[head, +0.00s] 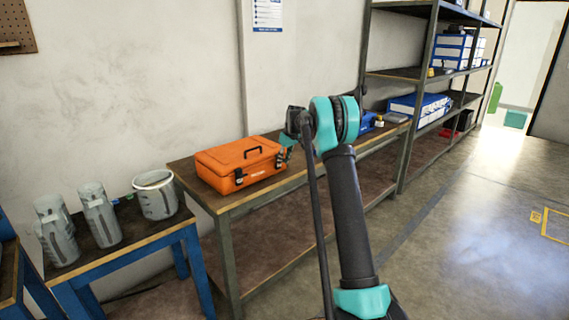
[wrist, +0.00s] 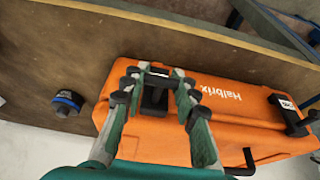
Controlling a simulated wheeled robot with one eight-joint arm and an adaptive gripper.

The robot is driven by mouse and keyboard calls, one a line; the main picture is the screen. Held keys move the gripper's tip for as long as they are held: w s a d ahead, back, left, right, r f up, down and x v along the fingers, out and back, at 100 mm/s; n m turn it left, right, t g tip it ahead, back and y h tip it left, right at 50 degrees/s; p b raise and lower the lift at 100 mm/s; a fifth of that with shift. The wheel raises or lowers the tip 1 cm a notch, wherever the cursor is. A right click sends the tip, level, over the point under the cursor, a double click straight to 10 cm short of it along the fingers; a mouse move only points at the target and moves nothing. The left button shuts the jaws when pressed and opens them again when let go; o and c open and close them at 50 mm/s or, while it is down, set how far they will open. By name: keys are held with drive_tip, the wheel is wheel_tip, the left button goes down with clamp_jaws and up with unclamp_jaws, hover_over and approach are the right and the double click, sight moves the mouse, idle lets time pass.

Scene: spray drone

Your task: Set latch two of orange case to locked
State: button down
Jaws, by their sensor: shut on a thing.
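The orange case (head: 235,165) lies closed on the wooden workbench, its black handle on the lid. It also fills much of the wrist view (wrist: 225,120), with white "Halbrix" lettering on its front. My gripper (wrist: 153,77) is at the case's front, its fingers on either side of a black latch (wrist: 154,97) and shut on it. In the head view, my gripper (head: 289,146) is at the case's right end and hides that latch. The other black latch (wrist: 292,117) has a small white label beside it. I cannot tell whether either latch is locked.
The workbench (head: 225,203) has a blue item (head: 365,123) to the right of the case. A blue-framed table (head: 125,245) at left holds grey jugs (head: 99,215) and a bucket (head: 156,195). Shelving (head: 410,75) stands at back right. The floor at right is clear.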

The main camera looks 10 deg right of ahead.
drive_tip(key=shift+w+r, duration=0.1)
idle(0.5)
drive_tip(key=c, duration=1.1)
unclamp_jaws()
drive_tip(key=shift+a, duration=0.1)
drive_tip(key=v, duration=1.2)
drive_tip(key=shift+w+a, duration=0.1)
drive_tip(key=shift+w, duration=0.05)
